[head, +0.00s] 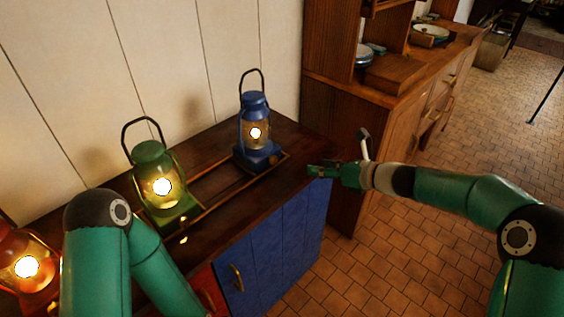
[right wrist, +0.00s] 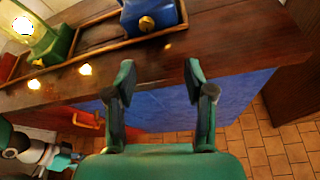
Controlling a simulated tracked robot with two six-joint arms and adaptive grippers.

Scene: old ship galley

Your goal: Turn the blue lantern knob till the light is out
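The blue lantern (head: 254,128) stands upright at the far end of the counter, and its light is on. In the right wrist view its blue base (right wrist: 150,12) shows at the top edge, with a small brass knob (right wrist: 147,23) on its near face. My right gripper (head: 314,172) is beside the counter's right end, to the right of the lantern and apart from it. In the right wrist view its fingers (right wrist: 159,78) are spread and empty. What seems my left gripper (right wrist: 62,161) shows small at lower left there; its fingers are unclear.
A lit green lantern (head: 153,180) stands left of the blue one, and a lit red lantern (head: 24,262) is farther left. A low wooden rail (head: 210,204) runs around the lanterns. A wooden cabinet (head: 345,120) stands behind my right gripper. The tiled floor (head: 400,250) is open at right.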

